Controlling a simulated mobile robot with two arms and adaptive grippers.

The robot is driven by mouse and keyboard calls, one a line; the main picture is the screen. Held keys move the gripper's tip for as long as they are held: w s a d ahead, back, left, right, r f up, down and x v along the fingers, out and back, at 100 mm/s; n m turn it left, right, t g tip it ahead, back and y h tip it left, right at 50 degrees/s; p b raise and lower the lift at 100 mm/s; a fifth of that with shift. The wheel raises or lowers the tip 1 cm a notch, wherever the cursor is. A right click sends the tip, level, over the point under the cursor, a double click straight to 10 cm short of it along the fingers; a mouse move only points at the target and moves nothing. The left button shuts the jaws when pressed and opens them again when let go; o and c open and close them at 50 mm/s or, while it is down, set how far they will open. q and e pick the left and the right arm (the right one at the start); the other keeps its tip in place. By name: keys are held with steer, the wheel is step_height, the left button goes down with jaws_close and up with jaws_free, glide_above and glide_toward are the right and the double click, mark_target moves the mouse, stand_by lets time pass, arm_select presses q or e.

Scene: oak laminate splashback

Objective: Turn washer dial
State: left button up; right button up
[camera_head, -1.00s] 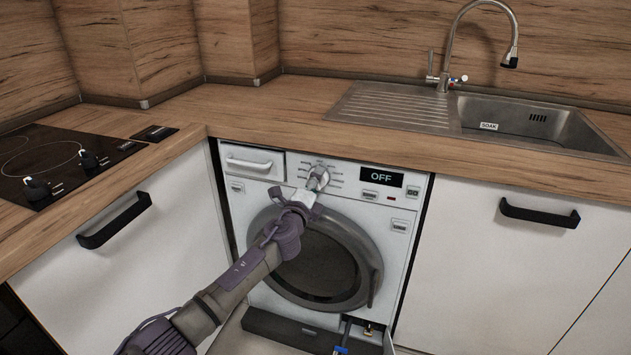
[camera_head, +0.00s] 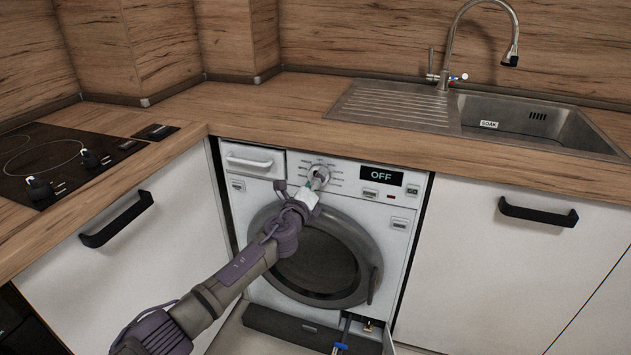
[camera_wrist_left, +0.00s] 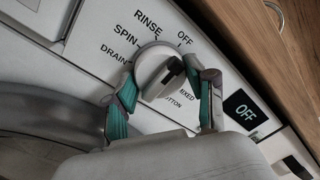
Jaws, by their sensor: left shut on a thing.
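The washer (camera_head: 400,225) is white, with a round grey-rimmed door, and its display (camera_head: 381,176) reads OFF. The washer dial (camera_wrist_left: 155,72) is a round pale knob with a dark raised grip bar, tilted up to the right towards the printed OFF. Labels RINSE, SPIN and DRAIN show around its upper left; others are partly hidden by my fingers. My left gripper (camera_wrist_left: 162,78) has its teal-padded fingers on either side of the dial, shut on it. In the head view my left gripper (camera_head: 316,184) covers most of the dial. My right gripper is not in view.
The wooden worktop (camera_head: 265,105) overhangs the washer. A detergent drawer (camera_head: 250,161) is left of the dial. White cupboards with black handles (camera_head: 538,213) flank the washer. A hob (camera_head: 60,160) is at left, a sink (camera_head: 530,120) at right. A low opening with a blue part (camera_head: 340,347) is below.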

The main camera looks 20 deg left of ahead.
arm_select(q)
steer(key=shift+f, duration=0.15)
steer(key=o, duration=1.1)
steer(key=shift+o, duration=0.3)
steer(key=shift+s, duration=0.15)
steer(key=s, duration=1.1)
steer(key=shift+s+a+f, duration=0.3)
steer(key=shift+s+a, duration=0.05)
